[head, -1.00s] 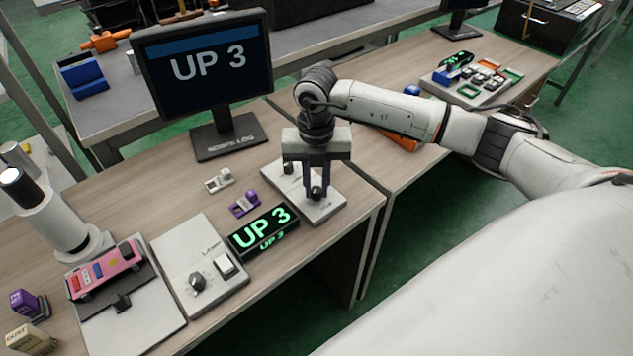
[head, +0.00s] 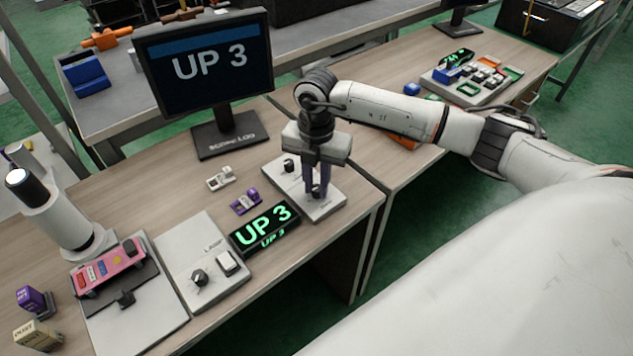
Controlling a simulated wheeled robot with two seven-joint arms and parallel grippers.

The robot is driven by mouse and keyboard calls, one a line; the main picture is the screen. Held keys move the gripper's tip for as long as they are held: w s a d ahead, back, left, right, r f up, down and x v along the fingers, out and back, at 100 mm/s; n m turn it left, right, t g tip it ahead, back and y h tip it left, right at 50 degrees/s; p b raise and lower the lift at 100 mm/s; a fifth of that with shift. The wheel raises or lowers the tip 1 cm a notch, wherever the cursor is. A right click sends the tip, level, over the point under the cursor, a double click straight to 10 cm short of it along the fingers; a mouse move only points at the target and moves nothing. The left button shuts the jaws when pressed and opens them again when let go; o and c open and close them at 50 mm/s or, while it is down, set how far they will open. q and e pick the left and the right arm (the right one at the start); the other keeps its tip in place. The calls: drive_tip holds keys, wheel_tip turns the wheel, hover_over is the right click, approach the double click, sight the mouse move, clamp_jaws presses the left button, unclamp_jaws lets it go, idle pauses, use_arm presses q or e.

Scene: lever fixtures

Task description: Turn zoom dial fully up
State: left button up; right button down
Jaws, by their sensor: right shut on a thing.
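A pale control panel (head: 329,208) lies near the front edge of the bench, beneath my right gripper. My right gripper (head: 318,193) points down and is shut on a small dark dial at the panel's front part; the fingers hide most of this dial. A second dark knob (head: 290,165) stands free on the same panel, behind and left of the fingers. I cannot read the panel's labels, so I cannot confirm which is the zoom dial. A monitor (head: 208,62) and a small green-lit display (head: 264,229) both read "UP 3". My left gripper is out of view.
Left of the panel are a purple fixture (head: 246,201), a white fixture (head: 220,178) and another pale panel (head: 202,294) with a knob and a switch. A pink device (head: 108,271) and a white cylinder instrument (head: 55,215) stand further left. A gap separates two benches at right.

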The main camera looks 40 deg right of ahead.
sight(316, 188)
drive_tip(key=shift+r, duration=0.1)
drive_tip(key=c, duration=1.6)
unclamp_jaws()
wheel_tip(316, 188, up, 10)
drive_tip(key=shift+r+b, duration=0.15)
drive_tip(key=shift+b, duration=0.2)
